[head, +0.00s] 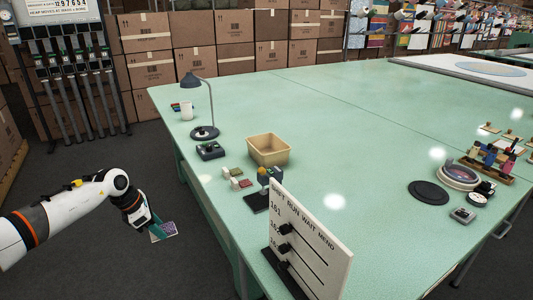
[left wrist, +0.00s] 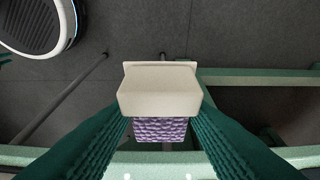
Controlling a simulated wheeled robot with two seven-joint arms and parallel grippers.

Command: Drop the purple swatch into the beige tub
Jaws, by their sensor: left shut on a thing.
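The purple swatch (head: 166,230) is held by my left gripper (head: 155,228), out over the floor to the left of the table. In the left wrist view, the swatch (left wrist: 160,130) shows as a textured purple patch between the green fingers, with a pale block covering its upper part. The left gripper is shut on it. The beige tub (head: 271,156) stands on the table near its left edge, to the right of the gripper and well apart from it. The tub's visible inside looks empty. My right gripper is not in view.
The green table (head: 350,130) has a wide clear middle. Near the tub are a desk lamp (head: 192,80), a dark box (head: 210,151), small blocks (head: 236,171) and an upright white board (head: 309,240). A mug (head: 187,112) stands at the back left.

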